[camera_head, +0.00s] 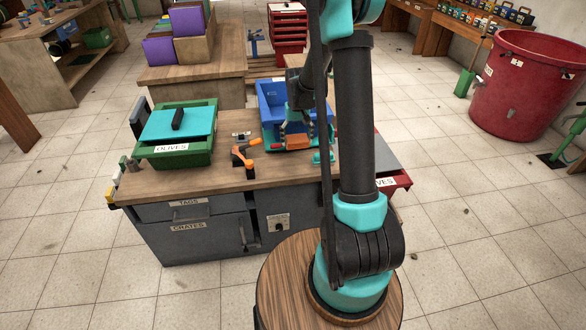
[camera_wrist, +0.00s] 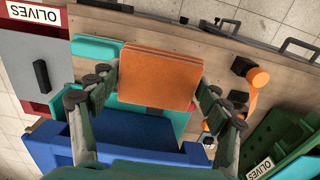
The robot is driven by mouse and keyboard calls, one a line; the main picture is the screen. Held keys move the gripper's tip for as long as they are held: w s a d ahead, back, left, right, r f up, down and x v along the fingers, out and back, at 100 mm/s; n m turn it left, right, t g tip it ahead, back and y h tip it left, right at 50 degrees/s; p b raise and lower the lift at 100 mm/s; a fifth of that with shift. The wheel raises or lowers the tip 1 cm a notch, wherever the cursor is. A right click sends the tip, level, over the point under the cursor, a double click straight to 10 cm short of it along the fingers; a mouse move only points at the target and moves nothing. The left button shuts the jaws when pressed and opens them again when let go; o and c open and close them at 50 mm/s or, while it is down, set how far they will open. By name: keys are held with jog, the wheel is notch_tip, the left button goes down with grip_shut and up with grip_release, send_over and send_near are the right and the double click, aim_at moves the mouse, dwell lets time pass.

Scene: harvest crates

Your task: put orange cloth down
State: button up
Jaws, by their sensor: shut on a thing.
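The orange cloth (camera_wrist: 160,78) is a flat folded block in the middle of the wrist view. My gripper (camera_wrist: 162,85) is shut on it, with a finger at its left and right edges. In the head view, the cloth (camera_head: 298,141) shows small below my gripper (camera_head: 297,128), at the near side of the blue crate. Teal pieces (camera_wrist: 96,49) show around and beneath the cloth. I cannot tell whether the cloth touches them or the bench.
The blue crate (camera_wrist: 45,150) is close to my gripper. An orange and black tool (camera_head: 240,154) lies to its left. A green crate (camera_head: 205,155) with a teal lid stands farther left. A red crate (camera_head: 400,191) is at the right. Bare wood (camera_head: 215,178) shows along the bench front.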

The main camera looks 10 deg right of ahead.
notch_tip(320, 180, up, 5)
send_over(290, 168)
jog(key=shift+d+r, duration=0.2)
jog(key=shift+d, duration=0.05)
jog(key=shift+a, duration=0.1)
notch_tip(290, 168, down, 20)
jog(key=shift+w+r, duration=0.1)
jog(key=shift+r, duration=0.15)
jog(key=shift+f, duration=0.15)
jog(key=o, duration=1.6)
jog(key=shift+c, duration=0.2)
